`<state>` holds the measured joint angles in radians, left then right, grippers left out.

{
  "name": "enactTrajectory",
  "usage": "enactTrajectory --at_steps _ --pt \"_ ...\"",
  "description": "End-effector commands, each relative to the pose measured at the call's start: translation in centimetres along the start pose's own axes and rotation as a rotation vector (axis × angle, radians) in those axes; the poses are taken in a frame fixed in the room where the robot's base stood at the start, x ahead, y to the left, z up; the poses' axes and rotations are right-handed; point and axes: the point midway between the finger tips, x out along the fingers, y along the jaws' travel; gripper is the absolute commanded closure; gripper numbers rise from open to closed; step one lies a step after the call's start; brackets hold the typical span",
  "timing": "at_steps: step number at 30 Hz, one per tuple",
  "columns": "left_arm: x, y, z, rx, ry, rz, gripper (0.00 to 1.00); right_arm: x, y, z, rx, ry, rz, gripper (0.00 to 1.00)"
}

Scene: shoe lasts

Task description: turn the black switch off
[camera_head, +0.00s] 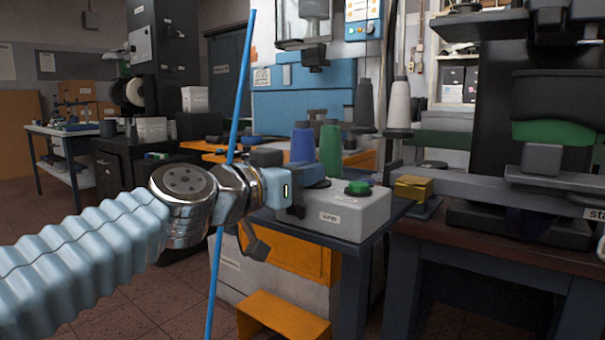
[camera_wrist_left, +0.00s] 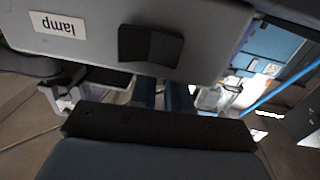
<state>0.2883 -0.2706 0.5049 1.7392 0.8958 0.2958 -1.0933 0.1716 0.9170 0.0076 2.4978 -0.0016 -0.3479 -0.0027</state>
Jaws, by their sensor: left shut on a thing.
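A black rocker switch (camera_wrist_left: 150,45) sits on a grey panel with a label reading "lamp" (camera_wrist_left: 58,25), upside down in the left wrist view. My left gripper (camera_head: 290,190) is at the near left end of a grey box (camera_head: 345,216) with a green button (camera_head: 357,187), in the head view. My right gripper is not in view.
A thin blue pole (camera_head: 242,90) crosses by my left wrist. Blue (camera_head: 302,144) and green (camera_head: 331,150) thread cones stand just behind the box. A brass-coloured block (camera_head: 413,188) lies to its right. An orange step (camera_head: 282,318) is on the floor below.

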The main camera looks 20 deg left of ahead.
Motion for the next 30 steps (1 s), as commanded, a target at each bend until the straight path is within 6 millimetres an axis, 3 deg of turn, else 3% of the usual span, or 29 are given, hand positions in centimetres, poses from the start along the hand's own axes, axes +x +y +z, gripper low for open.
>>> enactTrajectory --at_steps 7,23,24,27,30 --pt "0.0 0.16 -0.18 0.001 -0.001 -0.084 1.0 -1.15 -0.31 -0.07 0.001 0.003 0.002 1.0" --pt "0.05 0.25 0.06 0.0 -0.002 -0.106 1.0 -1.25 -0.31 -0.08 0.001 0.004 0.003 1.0" --pt "0.05 0.25 0.06 0.0 -0.002 -0.105 0.79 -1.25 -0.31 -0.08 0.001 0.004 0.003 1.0" --pt "0.05 0.25 0.06 0.0 -0.002 -0.105 0.64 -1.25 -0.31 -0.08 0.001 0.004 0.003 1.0" --pt "0.05 0.25 0.05 0.0 -0.002 -0.105 0.63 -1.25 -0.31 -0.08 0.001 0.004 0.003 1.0"
